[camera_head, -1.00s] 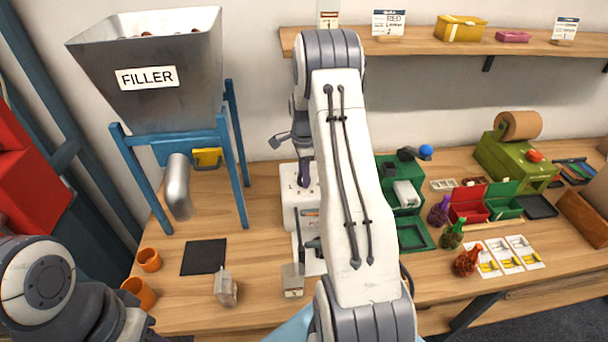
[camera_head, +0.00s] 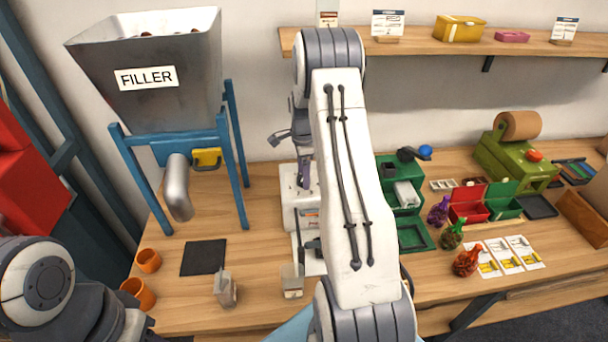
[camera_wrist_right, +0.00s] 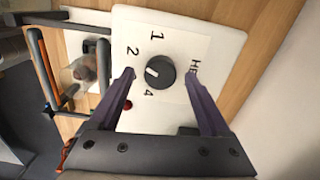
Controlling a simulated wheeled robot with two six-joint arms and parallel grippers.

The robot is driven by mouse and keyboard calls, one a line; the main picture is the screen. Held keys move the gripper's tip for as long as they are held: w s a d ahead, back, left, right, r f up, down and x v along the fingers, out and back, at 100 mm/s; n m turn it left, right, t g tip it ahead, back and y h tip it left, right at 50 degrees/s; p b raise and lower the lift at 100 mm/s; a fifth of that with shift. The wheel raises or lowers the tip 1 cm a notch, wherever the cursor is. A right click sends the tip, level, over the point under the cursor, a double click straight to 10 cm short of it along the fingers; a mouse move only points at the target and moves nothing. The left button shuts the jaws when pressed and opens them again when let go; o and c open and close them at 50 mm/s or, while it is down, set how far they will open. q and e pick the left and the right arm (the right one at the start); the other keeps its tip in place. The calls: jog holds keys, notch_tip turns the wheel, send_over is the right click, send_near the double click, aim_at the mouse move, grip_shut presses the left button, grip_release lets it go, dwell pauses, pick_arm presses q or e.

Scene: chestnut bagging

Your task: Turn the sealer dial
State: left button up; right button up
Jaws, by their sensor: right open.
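The sealer (camera_head: 289,218) is a white machine on the table, partly hidden behind my right arm in the head view. Its black round dial (camera_wrist_right: 160,73) shows in the right wrist view, on a white panel with the numbers 1, 2 and 4 and letters starting "HE". A white mark is on the dial's left part. My right gripper (camera_wrist_right: 160,77) is open, its purple fingers on either side of the dial with gaps showing. The gripper also shows over the sealer in the head view (camera_head: 303,178). My left arm is at the lower left, its gripper out of view.
A clear bag (camera_head: 292,284) is at the sealer's front. Another bag (camera_head: 225,289) stands on the table near a black mat (camera_head: 203,257) and orange cups (camera_head: 148,260). The filler (camera_head: 150,75) is at left, a green machine (camera_head: 405,200) right of my arm.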

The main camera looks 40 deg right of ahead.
notch_tip(320, 180, up, 10)
jog(key=b, duration=0.2)
dwell(0.5)
